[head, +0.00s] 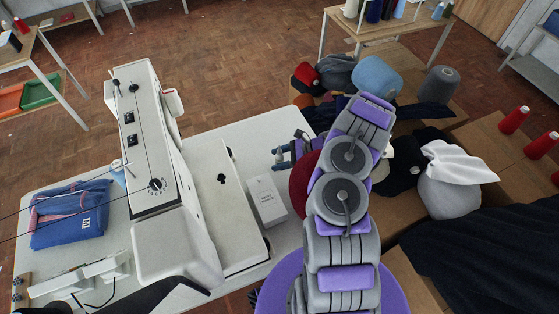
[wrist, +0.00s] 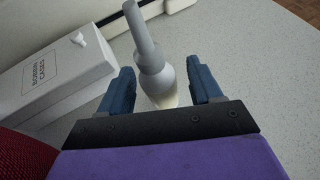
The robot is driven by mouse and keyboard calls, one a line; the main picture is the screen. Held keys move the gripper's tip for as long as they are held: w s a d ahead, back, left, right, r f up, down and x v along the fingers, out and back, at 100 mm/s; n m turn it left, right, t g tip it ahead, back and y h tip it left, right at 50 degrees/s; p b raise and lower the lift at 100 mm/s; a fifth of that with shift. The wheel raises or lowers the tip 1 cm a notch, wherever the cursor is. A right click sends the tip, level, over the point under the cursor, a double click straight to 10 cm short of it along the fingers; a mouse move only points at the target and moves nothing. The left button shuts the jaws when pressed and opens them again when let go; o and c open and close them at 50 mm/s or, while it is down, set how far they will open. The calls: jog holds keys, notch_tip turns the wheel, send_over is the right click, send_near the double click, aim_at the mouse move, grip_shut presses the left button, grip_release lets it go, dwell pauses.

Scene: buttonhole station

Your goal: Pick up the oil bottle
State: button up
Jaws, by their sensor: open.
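The oil bottle (wrist: 152,62) is in the wrist view, a grey bottle with a long narrow nozzle and a pale lower part. It stands on the speckled table between the two blue fingers of my gripper (wrist: 160,74), with gaps visible on both sides. My gripper is open, and its dark palm bar hides the bottle's lowest part. In the head view my gripper (head: 279,157) is over the right part of the sewing table, beyond the white box. I cannot make out the bottle clearly there.
A white box marked "BOBBIN CASES" (wrist: 52,78) lies close left of my gripper; it also shows in the head view (head: 266,199). The sewing machine (head: 150,150) fills the table's middle. Folded blue cloth (head: 70,214) lies left. Dark fabrics and red spools (head: 513,120) are right.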

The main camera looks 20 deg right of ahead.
jog(key=shift+d, duration=0.1)
jog(key=c, duration=1.1)
jog(key=shift+r, duration=0.15)
notch_tip(320, 180, up, 18)
jog(key=p, duration=0.2)
jog(key=shift+p, duration=0.4)
